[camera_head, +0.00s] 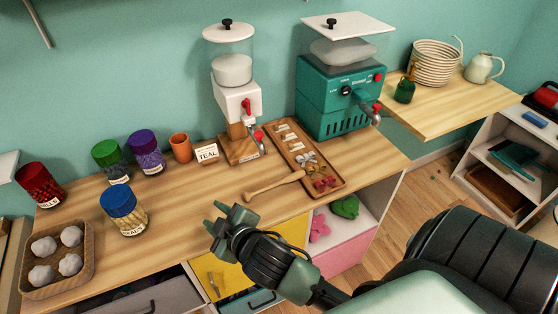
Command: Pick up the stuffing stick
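The stuffing stick (272,186) is a pale wooden rod lying on the wooden counter (190,215), with one end close to the left edge of a wooden tray (333,186). My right gripper (214,215) reaches in from the lower right, at the counter's front edge. Its dark green fingers are apart with nothing between them. It is to the left of and nearer than the stick, and does not touch it. My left gripper is out of view.
Jars with red (38,185), green (111,161), purple (146,152) and blue (124,211) lids stand on the left. A white dispenser (234,95) and a teal machine (338,95) stand behind the stick. A tray of grey balls (58,283) sits front left.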

